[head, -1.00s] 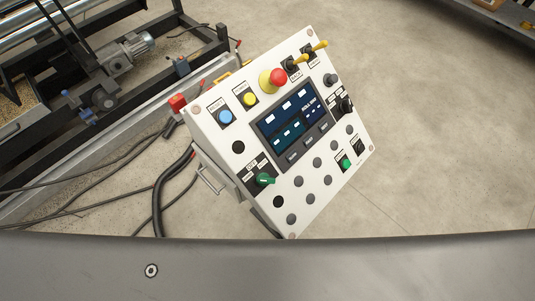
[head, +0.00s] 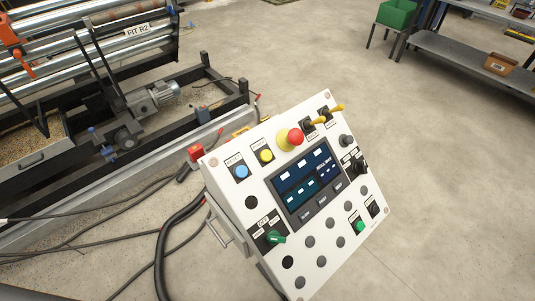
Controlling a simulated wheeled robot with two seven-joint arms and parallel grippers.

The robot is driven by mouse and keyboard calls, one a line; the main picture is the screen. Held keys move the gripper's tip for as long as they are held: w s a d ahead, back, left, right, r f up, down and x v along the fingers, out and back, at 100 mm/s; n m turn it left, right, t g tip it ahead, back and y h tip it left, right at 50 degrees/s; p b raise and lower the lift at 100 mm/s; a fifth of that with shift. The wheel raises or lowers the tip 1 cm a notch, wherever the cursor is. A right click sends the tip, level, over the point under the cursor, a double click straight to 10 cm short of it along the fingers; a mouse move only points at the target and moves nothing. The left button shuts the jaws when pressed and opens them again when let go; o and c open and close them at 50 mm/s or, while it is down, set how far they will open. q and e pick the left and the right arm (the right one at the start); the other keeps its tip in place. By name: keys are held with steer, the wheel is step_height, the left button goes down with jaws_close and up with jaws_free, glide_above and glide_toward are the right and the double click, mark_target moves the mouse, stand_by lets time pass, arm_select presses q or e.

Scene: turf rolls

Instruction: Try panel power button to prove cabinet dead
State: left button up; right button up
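The white control panel (head: 257,202) stands tilted in the middle of the head view. Its display (head: 306,184) is lit, with several bright blocks on it. A blue button (head: 241,172) and a yellow button (head: 266,156) sit at its upper left, beside a red mushroom button (head: 295,136) on a yellow collar. A green rotary switch (head: 276,237) is at the lower left, and a green button (head: 360,227) at the lower right. The small labels are too blurred to tell which is the power button. Neither of my grippers is in view.
A roller machine (head: 85,60) with a motor (head: 152,99) stands at the left. Black cables (head: 165,245) run along the floor beside the panel. A grey bench (head: 470,62) and a green bin (head: 397,13) are at the upper right. The floor right of the panel is clear.

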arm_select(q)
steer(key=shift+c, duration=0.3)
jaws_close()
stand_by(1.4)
